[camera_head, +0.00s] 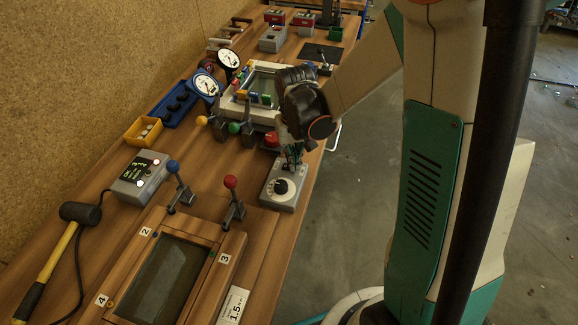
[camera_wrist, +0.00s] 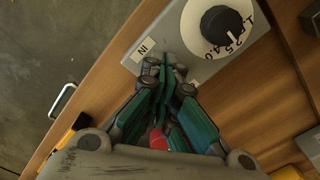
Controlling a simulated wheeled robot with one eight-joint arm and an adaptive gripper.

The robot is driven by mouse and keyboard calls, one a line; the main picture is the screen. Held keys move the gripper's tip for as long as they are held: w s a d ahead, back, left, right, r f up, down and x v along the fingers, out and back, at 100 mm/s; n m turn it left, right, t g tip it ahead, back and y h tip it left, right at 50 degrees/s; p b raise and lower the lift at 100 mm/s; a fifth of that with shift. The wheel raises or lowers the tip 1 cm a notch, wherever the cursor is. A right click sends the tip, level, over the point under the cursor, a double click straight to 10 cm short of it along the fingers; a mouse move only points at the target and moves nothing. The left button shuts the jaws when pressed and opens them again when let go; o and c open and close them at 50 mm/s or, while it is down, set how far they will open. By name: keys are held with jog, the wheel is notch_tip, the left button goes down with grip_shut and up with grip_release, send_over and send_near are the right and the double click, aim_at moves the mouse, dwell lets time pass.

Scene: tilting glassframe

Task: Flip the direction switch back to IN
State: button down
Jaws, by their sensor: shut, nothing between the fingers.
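A grey control box (camera_head: 276,200) with a black dial (camera_head: 281,186) stands near the right table edge. In the wrist view, the box (camera_wrist: 178,32) shows an IN label (camera_wrist: 143,49) at its corner, beside the dial (camera_wrist: 222,25) on its white numbered disc. My gripper (camera_head: 291,162) points down at the far end of this box. Its closed fingertips (camera_wrist: 165,75) are over the box edge next to the IN label, with nothing held. The direction switch is not distinguishable; the fingers may hide it. I cannot tell whether the fingertips touch the box.
A red-knobbed lever (camera_head: 231,183) and a blue-knobbed lever (camera_head: 173,168) stand left of the box. A wooden frame with glass (camera_head: 165,277) lies in front. A red knob (camera_head: 271,139) is close behind my gripper. Open floor (camera_head: 345,215) lies right of the table.

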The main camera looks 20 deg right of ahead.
jog(key=shift+f+b, duration=0.45)
jog(key=shift+f, duration=0.1)
jog(key=shift+r, duration=0.1)
jog(key=shift+r+p, duration=2.4)
jog(key=shift+r, duration=1)
jog(key=shift+r, duration=0.1)
jog(key=s+r+n+t+b, duration=0.1)
jog(key=s+r+t+b, duration=0.2)
jog(key=s+r+t, duration=0.4)
jog(key=s+r, duration=0.6)
jog(key=s, duration=0.2)
jog(key=shift+r, duration=0.4)
